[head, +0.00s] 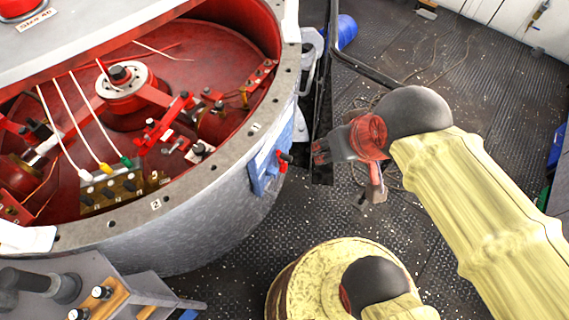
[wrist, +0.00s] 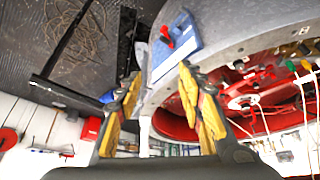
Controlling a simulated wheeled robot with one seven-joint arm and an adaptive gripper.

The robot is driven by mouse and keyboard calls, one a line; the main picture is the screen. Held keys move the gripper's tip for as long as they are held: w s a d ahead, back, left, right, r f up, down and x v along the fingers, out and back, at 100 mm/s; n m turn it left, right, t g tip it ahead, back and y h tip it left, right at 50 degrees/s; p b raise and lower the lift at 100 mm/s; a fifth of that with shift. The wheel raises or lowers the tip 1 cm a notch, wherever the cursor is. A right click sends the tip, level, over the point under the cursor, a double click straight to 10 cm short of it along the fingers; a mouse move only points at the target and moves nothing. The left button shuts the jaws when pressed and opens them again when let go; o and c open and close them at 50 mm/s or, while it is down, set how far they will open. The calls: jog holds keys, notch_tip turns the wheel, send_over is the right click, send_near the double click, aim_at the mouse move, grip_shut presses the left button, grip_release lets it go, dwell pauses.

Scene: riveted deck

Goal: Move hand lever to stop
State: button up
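The hand lever (head: 283,157) is small and red. It is mounted on a blue plate (head: 264,175) on the outer wall of a round grey housing. In the wrist view the lever (wrist: 167,37) stands out from the blue plate (wrist: 180,52), beyond my fingertips. My gripper (head: 345,172) is to the right of the lever in the head view, apart from it. In the wrist view my gripper (wrist: 160,76) has its two yellow-padded fingers spread, with nothing between them. Any stop marking is too small to read.
The round housing (head: 205,222) is open on top, showing red parts and cables inside. A dark bent rail (head: 357,65) and a blue cylinder (head: 347,31) lie behind my gripper. A grey control box (head: 125,290) stands at lower left. Patterned deck floor (head: 455,75) is open at upper right.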

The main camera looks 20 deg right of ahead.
jog(key=w+a+f+m+g+y, duration=0.3)
jog(key=w+f+m+y, duration=0.3)
jog(key=f, duration=0.4)
jog(key=w+a+f+m+g+y, duration=0.4)
jog(key=w+f+m+y, duration=0.15)
jog(key=w+f, duration=0.4)
jog(key=w+d+f+m+t+y+b, duration=0.1)
jog(key=w+d+f+m+t+y, duration=0.15)
jog(key=f, duration=0.35)
jog(key=w+d+f+m+t+y, duration=0.2)
jog(key=w+f+m+t, duration=0.1)
jog(key=f, duration=0.2)
jog(key=m+t+h+b, duration=0.2)
jog(key=m+t, duration=0.6)
jog(key=m, duration=0.1)
send_near(281, 155)
jog(key=shift+w+f+x, duration=0.1)
jog(key=shift+f+x, duration=0.05)
jog(key=shift+x, duration=1.2)
jog(key=shift+w+f+x, duration=0.1)
jog(key=shift+f+x, duration=0.1)
jog(key=shift+x, duration=1.2)
jog(key=shift+w+f+x, duration=0.1)
jog(key=shift+f+x, duration=0.05)
jog(key=shift+x, duration=1.2)
jog(key=shift+s+d, duration=0.1)
jog(key=shift+d, duration=0.05)
jog(key=shift+c, duration=0.9)
jog(key=c, duration=0.7)
grip_shut()
